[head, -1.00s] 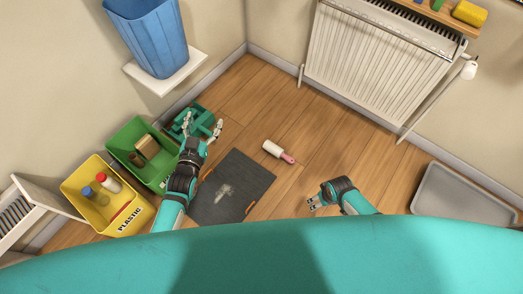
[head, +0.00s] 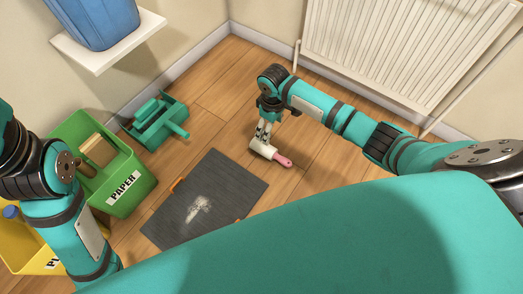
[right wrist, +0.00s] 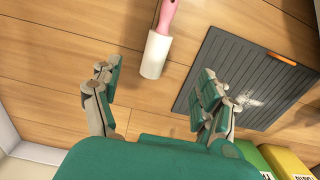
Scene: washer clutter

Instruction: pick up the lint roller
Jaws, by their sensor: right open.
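The lint roller (head: 283,160) lies on the wooden floor, right of the dark mat in the head view, with a white roll and a pink handle. My right gripper (head: 264,133) is above its white end, pointing down. In the right wrist view the lint roller (right wrist: 156,52) lies ahead of the open fingers of my right gripper (right wrist: 157,92), its white end nearer and in line with the gap between them. The fingers are empty. My left arm shows at the left edge of the head view, but its gripper is out of view.
A dark grey mat (head: 225,185) with a whitish patch lies left of the roller. A white radiator (head: 400,45) is on the back wall. Floor around the roller is clear.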

